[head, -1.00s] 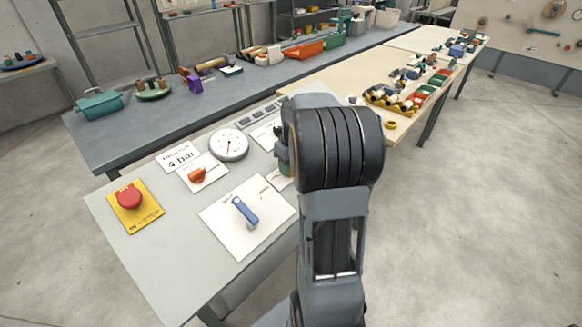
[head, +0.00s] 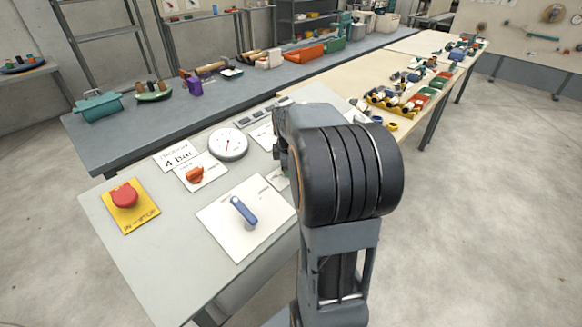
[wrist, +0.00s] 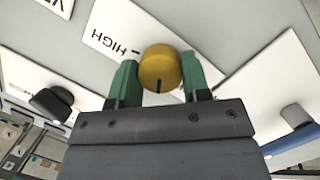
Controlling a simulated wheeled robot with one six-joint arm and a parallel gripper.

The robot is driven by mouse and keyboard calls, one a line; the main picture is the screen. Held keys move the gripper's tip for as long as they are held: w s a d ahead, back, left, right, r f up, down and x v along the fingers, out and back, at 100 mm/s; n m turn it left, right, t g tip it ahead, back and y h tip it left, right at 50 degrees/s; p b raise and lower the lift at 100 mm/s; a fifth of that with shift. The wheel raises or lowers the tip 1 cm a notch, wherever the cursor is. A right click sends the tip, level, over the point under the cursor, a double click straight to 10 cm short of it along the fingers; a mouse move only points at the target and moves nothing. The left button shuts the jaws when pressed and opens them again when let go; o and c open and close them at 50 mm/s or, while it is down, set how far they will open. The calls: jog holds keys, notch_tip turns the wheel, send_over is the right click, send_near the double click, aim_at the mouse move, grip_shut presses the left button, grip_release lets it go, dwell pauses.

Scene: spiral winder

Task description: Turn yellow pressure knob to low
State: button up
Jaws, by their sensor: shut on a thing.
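The yellow pressure knob (wrist: 160,65) shows in the wrist view on a white plate. Its dark line is near the lower edge of its face, toward my gripper's body. The word HIGH (wrist: 108,38) is printed upside down on the plate to its upper left; the low marking is not visible. My gripper (wrist: 158,77) has its two green fingers on either side of the knob, shut on it. In the head view my arm hides both the knob and the gripper.
On the grey console (head: 140,255) are a red stop button (head: 125,195), an orange knob (head: 194,175), a round gauge (head: 228,145) and a blue lever (head: 243,210). A dark knob (wrist: 50,104) shows left in the wrist view. Benches with parts stand behind.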

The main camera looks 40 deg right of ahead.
jog(key=n+t, duration=0.1)
jog(key=n, duration=0.3)
jog(key=shift+h+b, duration=0.3)
jog(key=shift+b, duration=0.1)
jog(key=shift+n+t+b, duration=0.5)
jog(key=shift+n+t, duration=0.1)
jog(key=shift+n, duration=1.9)
jog(key=o, duration=0.9)
jog(key=shift+o, duration=0.2)
jog(key=v, duration=1.4)
jog(key=shift+p, duration=0.4)
jog(key=shift+f, duration=0.15)
